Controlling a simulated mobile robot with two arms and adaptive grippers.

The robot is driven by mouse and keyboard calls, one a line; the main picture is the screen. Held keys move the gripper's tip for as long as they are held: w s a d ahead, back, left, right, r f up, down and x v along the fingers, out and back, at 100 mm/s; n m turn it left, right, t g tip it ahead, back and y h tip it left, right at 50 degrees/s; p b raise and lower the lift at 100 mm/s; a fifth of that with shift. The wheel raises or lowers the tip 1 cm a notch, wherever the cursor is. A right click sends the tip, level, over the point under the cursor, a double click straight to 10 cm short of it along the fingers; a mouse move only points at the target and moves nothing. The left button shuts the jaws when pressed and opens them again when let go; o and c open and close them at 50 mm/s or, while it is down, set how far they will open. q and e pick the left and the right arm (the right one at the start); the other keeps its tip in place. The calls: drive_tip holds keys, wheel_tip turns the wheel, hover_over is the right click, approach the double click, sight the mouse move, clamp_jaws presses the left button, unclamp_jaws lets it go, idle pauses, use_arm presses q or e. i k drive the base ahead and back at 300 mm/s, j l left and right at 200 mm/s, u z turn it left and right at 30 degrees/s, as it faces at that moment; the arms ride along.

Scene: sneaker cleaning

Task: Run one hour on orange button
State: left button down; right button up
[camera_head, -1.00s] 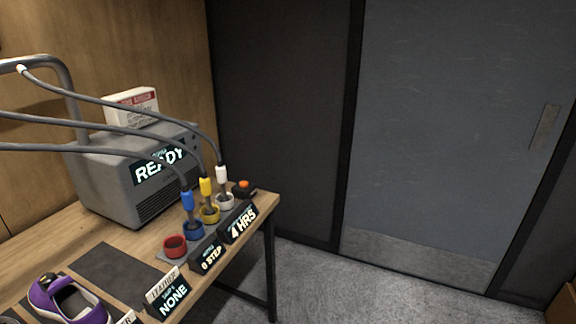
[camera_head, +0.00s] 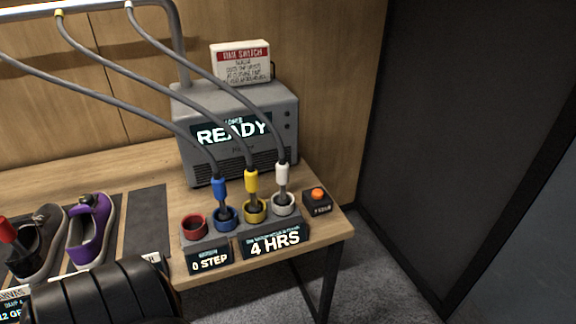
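The orange button (camera_head: 318,194) sits on a small dark box at the table's right end, in the head view. Beside it, a display reads 4 HRS (camera_head: 275,243) and another reads 0 STEP (camera_head: 209,259). The grey machine (camera_head: 187,112) behind shows READY on its screen (camera_head: 234,130). Blue (camera_head: 220,190), yellow (camera_head: 252,182) and white (camera_head: 283,175) plugs stand in cups of matching colour. The red cup (camera_head: 194,226) has no plug. A black ribbed part, apparently of my arm, covers the lower left. No fingertips of either gripper show.
A TIME SWITCH sign (camera_head: 241,63) stands on the machine. A purple shoe (camera_head: 91,230) and a grey shoe (camera_head: 38,245) lie on the wooden table (camera_head: 150,165) at left. Cables arch overhead from a metal pipe (camera_head: 182,45). The floor right of the table is clear.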

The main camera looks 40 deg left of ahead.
sight(318, 193)
drive_tip(key=i+l+u, duration=0.6)
drive_tip(key=l+u, duration=0.25)
drive_tip(key=l, duration=0.15)
drive_tip(key=i+l+u, duration=0.3)
drive_tip(key=l, duration=0.15)
drive_tip(key=k, duration=0.1)
